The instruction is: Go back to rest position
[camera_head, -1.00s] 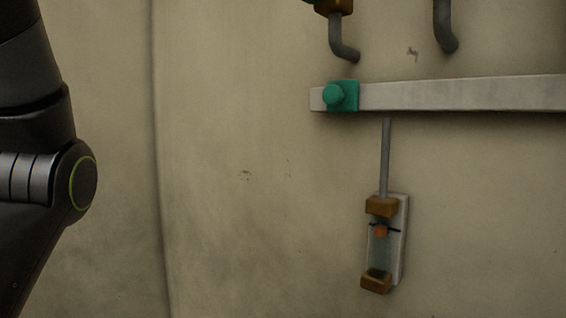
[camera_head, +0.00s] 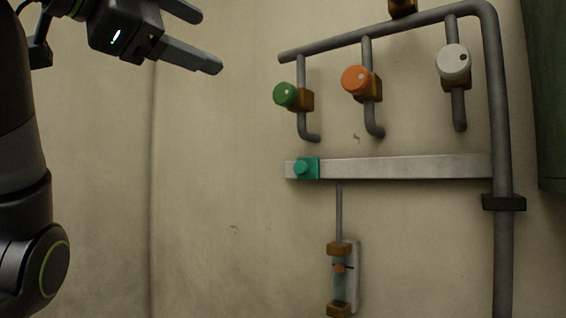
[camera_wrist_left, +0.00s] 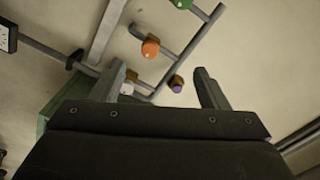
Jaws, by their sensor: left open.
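My left gripper (camera_head: 200,38) is at the upper left of the head view, with its two fingers apart and nothing between them. It is left of the pipes and clear of the wall. In the left wrist view the two fingers (camera_wrist_left: 160,88) stand apart, with the wall and pipes beyond. My right gripper is in neither view.
Pipes on the wall carry a green knob (camera_head: 286,95), an orange knob (camera_head: 355,80) and a white knob (camera_head: 453,62). Below are a grey rail (camera_head: 410,168) with a teal slider (camera_head: 305,168) and a sight-glass device (camera_head: 341,280). A purple knob (camera_wrist_left: 177,88) shows in the wrist view. The left wall is bare.

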